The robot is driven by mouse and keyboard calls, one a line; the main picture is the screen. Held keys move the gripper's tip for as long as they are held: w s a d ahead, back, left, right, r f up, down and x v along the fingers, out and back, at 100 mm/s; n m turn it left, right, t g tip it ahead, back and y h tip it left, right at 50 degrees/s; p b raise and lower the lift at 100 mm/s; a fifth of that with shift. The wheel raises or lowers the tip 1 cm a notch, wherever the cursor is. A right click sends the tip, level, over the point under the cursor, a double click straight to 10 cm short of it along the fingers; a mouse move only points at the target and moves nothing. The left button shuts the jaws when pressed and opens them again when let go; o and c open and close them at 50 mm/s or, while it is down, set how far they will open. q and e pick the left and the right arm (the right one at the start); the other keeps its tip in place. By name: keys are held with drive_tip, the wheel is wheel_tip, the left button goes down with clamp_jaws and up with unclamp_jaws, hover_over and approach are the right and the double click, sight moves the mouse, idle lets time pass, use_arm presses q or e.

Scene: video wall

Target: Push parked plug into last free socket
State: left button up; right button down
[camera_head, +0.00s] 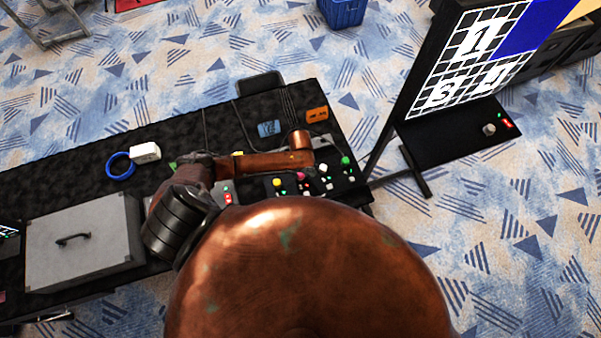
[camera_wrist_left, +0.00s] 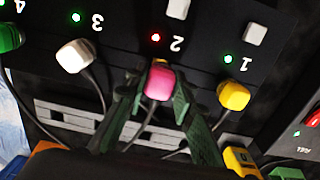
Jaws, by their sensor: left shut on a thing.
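The socket panel (camera_wrist_left: 119,28) has numbered sockets 1 to 4 in the left wrist view. A yellow plug (camera_wrist_left: 233,95) sits at 1, a white plug (camera_wrist_left: 73,56) at 3 and a green plug (camera_wrist_left: 10,37) at 4, each with a green light. The light at 2 (camera_wrist_left: 156,38) is red. My left gripper (camera_wrist_left: 157,82) is shut on the pink plug (camera_wrist_left: 159,80), just below the 2. The pink plug hides its own tip, so I cannot tell whether it touches the socket. The pink plug also shows in the head view (camera_head: 300,176). My right gripper is not in view.
A slotted grey rail (camera_wrist_left: 75,119) and plug cables run below the panel. A grey case (camera_head: 83,246), a white box with blue cable (camera_head: 145,152) and an orange item (camera_head: 317,114) lie on the black table. The video wall (camera_head: 470,60) stands at the right.

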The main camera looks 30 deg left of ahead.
use_arm(q)
drive_tip(key=shift+f, duration=0.75)
drive_tip(key=o, duration=1.2)
drive_tip(key=shift+c, duration=0.2)
drive_tip(key=shift+o, duration=0.4)
drive_tip(key=o, duration=0.5)
